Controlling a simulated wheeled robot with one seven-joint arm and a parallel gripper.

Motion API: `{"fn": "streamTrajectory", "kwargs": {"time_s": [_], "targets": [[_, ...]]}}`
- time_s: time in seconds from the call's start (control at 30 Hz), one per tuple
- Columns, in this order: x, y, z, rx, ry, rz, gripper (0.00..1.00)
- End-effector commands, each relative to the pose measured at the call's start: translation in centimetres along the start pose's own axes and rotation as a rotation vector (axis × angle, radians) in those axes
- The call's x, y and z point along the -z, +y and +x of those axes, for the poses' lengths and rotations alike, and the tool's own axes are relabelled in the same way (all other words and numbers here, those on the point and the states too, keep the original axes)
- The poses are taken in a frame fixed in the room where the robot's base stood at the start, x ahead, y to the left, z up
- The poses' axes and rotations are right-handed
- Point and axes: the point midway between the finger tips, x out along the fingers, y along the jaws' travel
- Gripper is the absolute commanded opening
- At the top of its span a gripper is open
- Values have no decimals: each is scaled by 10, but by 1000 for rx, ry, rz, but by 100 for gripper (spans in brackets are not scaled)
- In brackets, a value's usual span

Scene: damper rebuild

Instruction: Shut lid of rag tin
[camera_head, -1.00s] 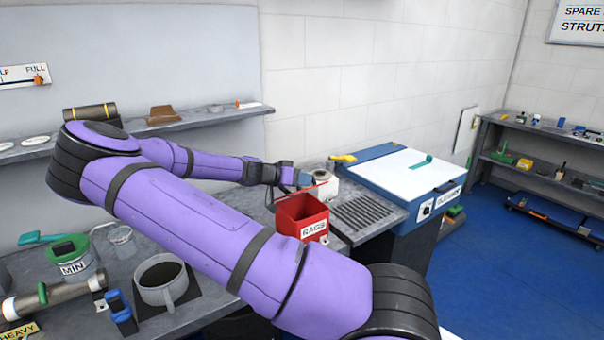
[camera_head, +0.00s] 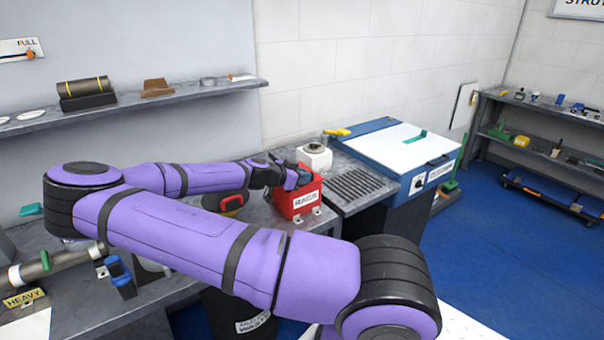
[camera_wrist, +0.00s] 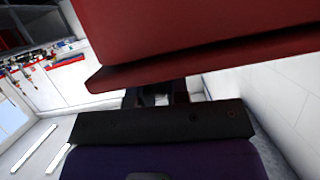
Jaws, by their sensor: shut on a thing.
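The red rag tin (camera_head: 306,202), labelled RAGS, stands on the bench right of centre in the head view. My gripper (camera_head: 296,178) is at the top of the tin, on its left side, and covers part of its rim. In the wrist view a broad red panel, seemingly the tin's lid (camera_wrist: 200,38), fills the top, with its edge close in front of my gripper (camera_wrist: 160,98). My gripper is shut on the lid; the contact itself is dark and partly hidden. How far the lid stands from the rim cannot be told.
A white block-shaped device (camera_head: 315,157) stands behind the tin. A ribbed grey surface (camera_head: 357,184) and a blue cabinet with a white top (camera_head: 402,147) lie to the right. A black item with a red handle (camera_head: 232,203) sits left of the tin. A shelf (camera_head: 190,93) runs above my arm.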

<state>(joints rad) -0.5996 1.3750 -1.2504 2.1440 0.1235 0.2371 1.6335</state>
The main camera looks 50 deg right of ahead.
Motion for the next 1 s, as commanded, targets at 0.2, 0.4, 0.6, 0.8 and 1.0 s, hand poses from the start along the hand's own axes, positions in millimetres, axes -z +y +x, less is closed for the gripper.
{"fn": "streamTrajectory", "kwargs": {"time_s": [0.2,0.4,0.6,0.8,1.0], "targets": [[0,-1,0,2,-1,1,25],[0,0,-1,1,-1,0,25],[0,-1,-14,2,-1,-1,25],[0,-1,-50,5,-1,0,25],[0,-1,-84,4,-1,-1,25]]}}
